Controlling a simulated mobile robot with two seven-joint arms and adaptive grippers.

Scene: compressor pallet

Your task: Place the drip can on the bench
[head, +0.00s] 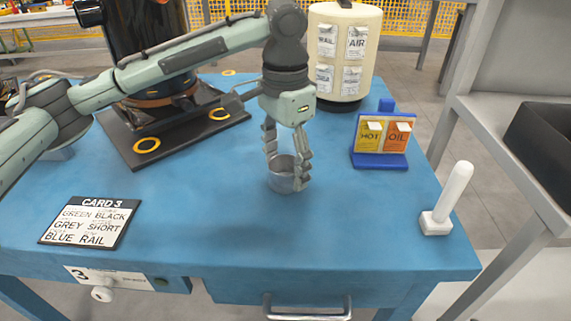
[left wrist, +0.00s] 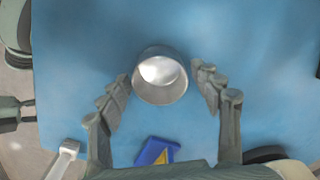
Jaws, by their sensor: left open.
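The drip can (head: 281,176) is a small grey metal cup standing upright on the blue bench (head: 210,215). My left gripper (head: 287,178) is above it, pointing down, with its open fingers on either side of the can. In the left wrist view the can (left wrist: 161,76) sits between and just beyond the fingertips (left wrist: 160,78), with a visible gap on both sides. Its open top faces the camera and looks pale inside.
A black base plate (head: 180,130) with a dark cylinder stands behind. A cream tank (head: 343,55), a blue tag holder (head: 381,162) and a white upright handle (head: 449,200) stand to the right. The bench front is clear.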

